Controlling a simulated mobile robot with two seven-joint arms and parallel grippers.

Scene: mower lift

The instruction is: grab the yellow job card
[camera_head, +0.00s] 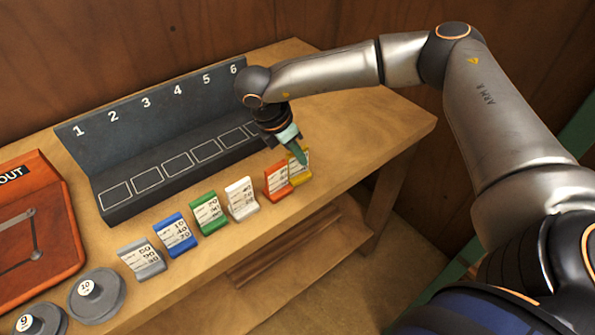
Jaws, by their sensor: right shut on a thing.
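The yellow job card (301,176) stands at the right end of a row of cards along the bench's front edge. It has a white label and is partly hidden by my gripper. My right gripper (298,155) comes down over it from above, with its green fingers shut on the card's upper part. The card appears to stand at bench level; I cannot tell whether it is lifted. My left gripper is not in view.
Orange (278,181), white (242,199), green (210,213), blue (177,235) and grey (142,259) cards stand leftward. Behind them is a dark numbered rack (125,204) with empty outlined slots. Round weights (97,296) and an orange board (50,262) lie left. The bench's right end (390,122) is clear.

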